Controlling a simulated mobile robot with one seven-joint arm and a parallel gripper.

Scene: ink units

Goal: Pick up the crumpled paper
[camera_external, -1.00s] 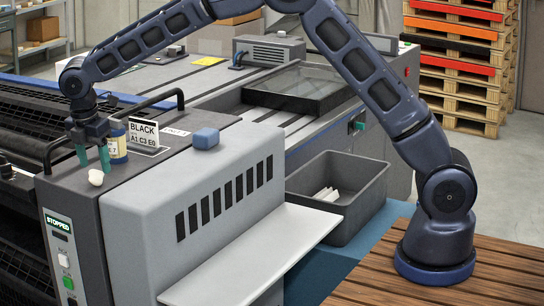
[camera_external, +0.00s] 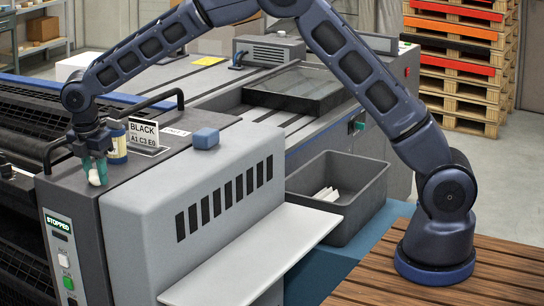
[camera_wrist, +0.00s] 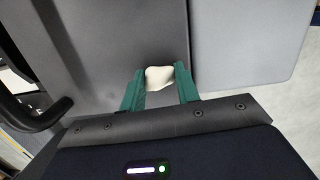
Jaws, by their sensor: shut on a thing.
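The crumpled paper (camera_wrist: 159,77) is a small off-white lump between the green fingertips in the wrist view. It also shows low between the fingers in the external view (camera_external: 94,178). My gripper (camera_wrist: 160,82) is shut on it, with one green finger on each side. In the external view my gripper (camera_external: 95,170) points down at the dark grey top of the machine, near its front corner. I cannot tell whether the paper still touches that surface.
A jar with a yellow label (camera_external: 117,143) stands close behind my gripper, with a BLACK sign (camera_external: 144,134) beside it. A curved black handle (camera_external: 62,143) rises nearby. A blue block (camera_external: 206,138) sits on the grey cover. A dark bin (camera_external: 345,205) holds white pieces.

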